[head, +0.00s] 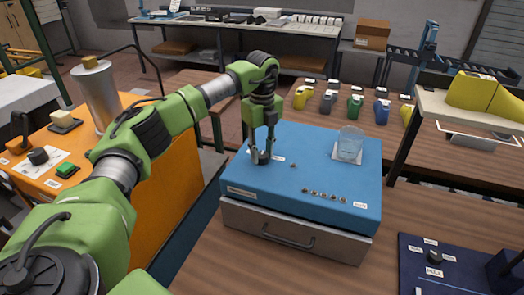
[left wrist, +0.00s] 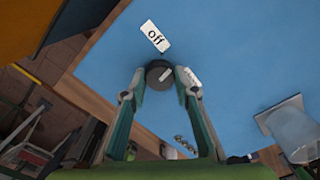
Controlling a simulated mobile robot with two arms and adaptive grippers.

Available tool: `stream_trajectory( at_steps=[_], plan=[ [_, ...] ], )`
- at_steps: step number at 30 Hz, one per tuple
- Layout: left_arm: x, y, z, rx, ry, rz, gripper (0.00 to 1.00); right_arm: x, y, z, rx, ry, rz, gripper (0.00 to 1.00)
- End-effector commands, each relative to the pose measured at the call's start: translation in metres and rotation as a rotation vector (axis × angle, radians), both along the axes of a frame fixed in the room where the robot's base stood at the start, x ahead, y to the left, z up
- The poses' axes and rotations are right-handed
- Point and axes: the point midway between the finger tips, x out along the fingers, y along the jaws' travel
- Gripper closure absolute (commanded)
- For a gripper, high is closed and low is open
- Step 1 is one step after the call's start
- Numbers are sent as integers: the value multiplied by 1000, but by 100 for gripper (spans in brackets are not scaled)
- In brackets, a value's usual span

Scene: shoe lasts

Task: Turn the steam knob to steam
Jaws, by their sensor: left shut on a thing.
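The dark round knob (left wrist: 159,72) stands on the blue top of a box (head: 320,180). My left gripper (left wrist: 160,88) points down at it, with one fingertip on each side, shut on the knob. In the head view the left gripper (head: 262,155) hides most of the knob. A white mark on the knob lies slanted. A label reading "off" (left wrist: 155,36) lies beside the knob. A second label (left wrist: 190,79) is partly hidden by the right-hand finger, and its word is unreadable. My right gripper is out of view.
A glass beaker (head: 350,144) stands on a white pad at the box's back right. A dark panel with another knob (head: 435,257) is at lower right. An orange cabinet (head: 165,215) is left.

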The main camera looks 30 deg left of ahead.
Motion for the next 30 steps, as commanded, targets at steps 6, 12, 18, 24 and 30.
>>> stream_trajectory(
  at_steps=[6,12,18,24,30],
  plan=[
    [0,0,0,-1,0,-205,94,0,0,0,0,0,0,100],
    [0,-1,0,-1,0,-395,94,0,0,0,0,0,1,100],
    [0,-1,0,-2,0,-579,94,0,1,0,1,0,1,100],
    [0,-1,0,-2,0,-738,94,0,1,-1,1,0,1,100],
    [0,-1,0,-2,0,-855,94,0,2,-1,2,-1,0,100]
  ],
)
